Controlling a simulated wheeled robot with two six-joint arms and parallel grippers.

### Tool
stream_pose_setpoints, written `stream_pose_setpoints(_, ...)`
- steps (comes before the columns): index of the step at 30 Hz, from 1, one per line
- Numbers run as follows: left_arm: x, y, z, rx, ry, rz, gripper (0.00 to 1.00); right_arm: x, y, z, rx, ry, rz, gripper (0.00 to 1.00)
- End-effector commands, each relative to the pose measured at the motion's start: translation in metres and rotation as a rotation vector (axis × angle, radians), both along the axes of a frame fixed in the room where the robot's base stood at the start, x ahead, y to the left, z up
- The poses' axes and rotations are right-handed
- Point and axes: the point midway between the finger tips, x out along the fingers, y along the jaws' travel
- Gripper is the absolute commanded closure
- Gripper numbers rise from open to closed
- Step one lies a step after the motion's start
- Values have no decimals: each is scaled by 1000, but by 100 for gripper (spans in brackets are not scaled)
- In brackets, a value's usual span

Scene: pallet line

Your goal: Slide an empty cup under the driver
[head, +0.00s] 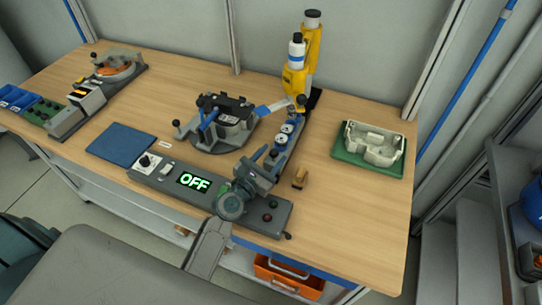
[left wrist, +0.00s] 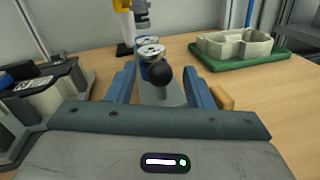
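The yellow driver (head: 296,75) stands upright at the back of the bench; its lower part shows in the left wrist view (left wrist: 123,8). Two blue-rimmed round cups (head: 284,134) sit in a row on a narrow grey slide in front of it. In the left wrist view the cups (left wrist: 152,48) show pale tops; I cannot tell whether either is empty. A black ball knob (left wrist: 161,77) stands at the slide's near end. My left gripper (head: 264,157) is open, its blue fingers on either side of the knob with gaps. My right gripper is out of view.
A round black fixture (head: 222,125) stands close left of the slide. A grey control box (head: 160,178) reading OFF lies along the front edge. A green tray (head: 345,155) with a pale casting is at right.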

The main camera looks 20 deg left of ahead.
Motion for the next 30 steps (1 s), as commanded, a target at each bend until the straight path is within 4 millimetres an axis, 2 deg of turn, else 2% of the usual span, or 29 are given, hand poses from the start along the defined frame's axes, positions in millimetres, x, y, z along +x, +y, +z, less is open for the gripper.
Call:
stream_pose_setpoints(7,0,0,0,0,0,0,54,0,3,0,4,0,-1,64)
stream_pose_setpoints(11,-9,2,-2,1,1,0,54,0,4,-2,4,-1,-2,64)
stream_pose_setpoints(24,-87,20,-3,1,2,-1,54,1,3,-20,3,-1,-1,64)
stream_pose_setpoints(30,-103,24,-1,1,0,0,54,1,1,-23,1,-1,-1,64)
